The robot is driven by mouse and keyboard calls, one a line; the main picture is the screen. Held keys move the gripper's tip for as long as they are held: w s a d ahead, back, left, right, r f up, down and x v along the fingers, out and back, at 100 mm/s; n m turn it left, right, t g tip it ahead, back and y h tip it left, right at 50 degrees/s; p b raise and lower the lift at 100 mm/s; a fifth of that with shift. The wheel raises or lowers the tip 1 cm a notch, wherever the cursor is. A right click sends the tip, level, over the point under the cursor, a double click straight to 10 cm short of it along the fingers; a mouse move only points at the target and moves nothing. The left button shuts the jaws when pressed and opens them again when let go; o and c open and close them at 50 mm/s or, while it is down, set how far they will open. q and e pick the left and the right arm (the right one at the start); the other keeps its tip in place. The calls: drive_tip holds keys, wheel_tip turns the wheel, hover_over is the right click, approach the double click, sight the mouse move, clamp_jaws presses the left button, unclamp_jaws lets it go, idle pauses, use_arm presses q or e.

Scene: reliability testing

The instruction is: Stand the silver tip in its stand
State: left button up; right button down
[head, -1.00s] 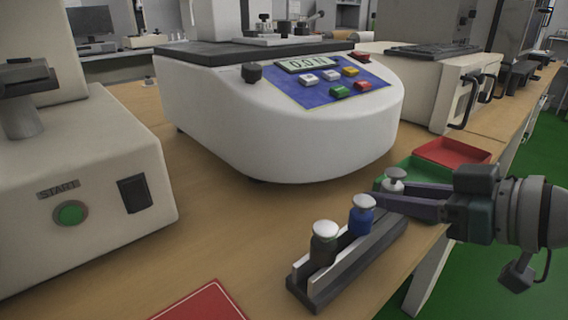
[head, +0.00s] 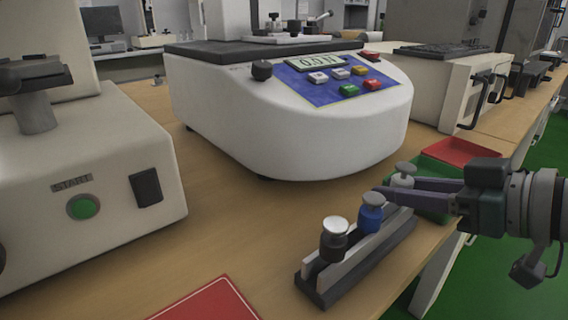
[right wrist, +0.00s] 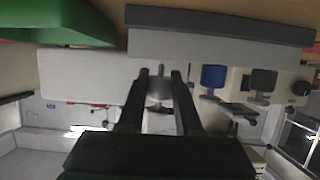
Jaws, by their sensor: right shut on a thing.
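The silver tip (head: 404,174) is a small grey-silver piece with a round, flat cap, upright at the far right end of its stand. My right gripper (head: 388,187) reaches in from the right and is shut on it, one finger on each side. The stand (head: 358,269) is a dark, narrow rail with a pale strip. The fingers hide the tip's lower part, so I cannot tell whether it is seated. In the right wrist view, which is upside down, the silver tip (right wrist: 159,88) is between the fingers. My left gripper is not in view.
A blue tip (head: 371,215) and a black tip (head: 334,242) stand in the same rail. Behind the gripper are a green tray (head: 432,205) and a red tray (head: 463,152). A white tester (head: 290,130) stands behind. A red mat (head: 208,303) lies in front.

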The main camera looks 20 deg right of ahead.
sight(407, 168)
use_arm(q)
drive_tip(key=shift+p, duration=0.75)
use_arm(e)
drive_tip(key=shift+w+d+r, duration=0.25)
drive_tip(key=shift+r, duration=0.2)
drive_tip(key=shift+w+d+r, duration=0.2)
drive_tip(key=shift+w+r, duration=0.05)
drive_tip(key=shift+r, duration=0.15)
use_arm(q)
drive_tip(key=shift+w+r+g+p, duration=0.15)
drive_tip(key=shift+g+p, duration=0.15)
drive_tip(key=shift+p, duration=0.5)
use_arm(e)
drive_tip(key=shift+w+r, duration=0.1)
drive_tip(key=shift+r, duration=0.8)
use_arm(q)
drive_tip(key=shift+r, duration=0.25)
use_arm(e)
drive_tip(key=shift+r, duration=0.35)
use_arm(q)
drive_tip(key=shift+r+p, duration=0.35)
drive_tip(key=shift+p, duration=0.25)
use_arm(e)
drive_tip(key=shift+r, duration=0.3)
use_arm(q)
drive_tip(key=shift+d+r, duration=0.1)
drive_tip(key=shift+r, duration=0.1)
use_arm(e)
drive_tip(key=shift+s+a, duration=0.1)
drive_tip(key=shift+s, duration=0.1)
